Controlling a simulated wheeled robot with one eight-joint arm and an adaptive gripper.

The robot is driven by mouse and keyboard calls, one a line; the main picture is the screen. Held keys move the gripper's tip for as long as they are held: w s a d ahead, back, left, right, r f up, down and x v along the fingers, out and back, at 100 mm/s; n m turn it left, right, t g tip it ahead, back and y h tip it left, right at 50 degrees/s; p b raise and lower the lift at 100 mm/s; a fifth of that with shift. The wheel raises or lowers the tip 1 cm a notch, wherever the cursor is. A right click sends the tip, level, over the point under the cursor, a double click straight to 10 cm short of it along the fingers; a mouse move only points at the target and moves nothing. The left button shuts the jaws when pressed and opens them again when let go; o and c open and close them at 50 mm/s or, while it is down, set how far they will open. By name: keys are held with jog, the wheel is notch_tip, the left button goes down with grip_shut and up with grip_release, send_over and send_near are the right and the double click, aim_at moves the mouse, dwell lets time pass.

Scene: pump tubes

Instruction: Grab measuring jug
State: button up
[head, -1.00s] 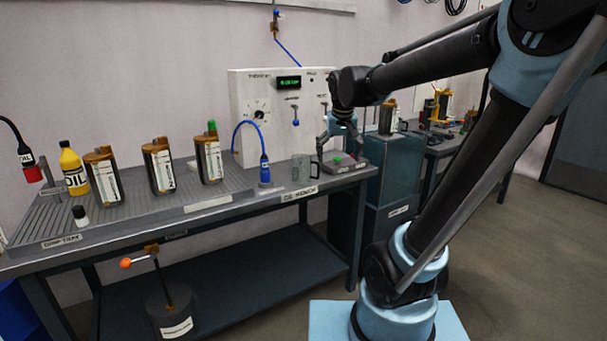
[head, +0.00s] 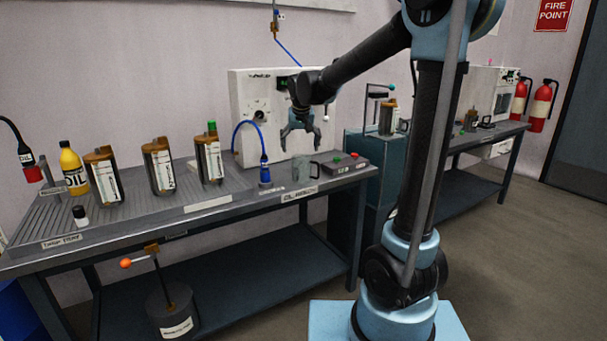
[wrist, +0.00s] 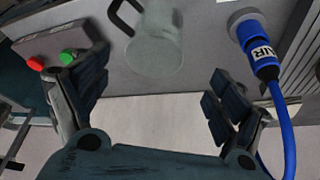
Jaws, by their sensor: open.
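The measuring jug (head: 302,170) is a small grey-green translucent cup with a dark handle on its right side, standing on the bench's right part in the head view. In the wrist view the jug (wrist: 155,45) is at top centre, ahead of and between the spread fingers, with its dark handle to the left. My gripper (head: 300,138) hangs above the jug and points down. In the wrist view my gripper (wrist: 155,95) is open and empty, apart from the jug.
The blue AIR connector (head: 264,172) with its hose stands left of the jug. A control box (head: 345,163) with red and green buttons is on its right. A white panel (head: 250,105) stands behind. Several canisters (head: 158,168) and an oil bottle (head: 73,170) stand further left.

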aim_at(300, 157)
jog(key=x, duration=0.6)
jog(key=shift+w+f, duration=0.1)
jog(key=shift+f, duration=0.1)
jog(key=shift+d+x, duration=0.2)
jog(key=shift+x, duration=1.15)
jog(key=shift+d+x, duration=0.2)
jog(key=shift+x, duration=1.1)
jog(key=shift+w, duration=0.1)
jog(key=shift+r, duration=0.1)
jog(key=c, duration=1.2)
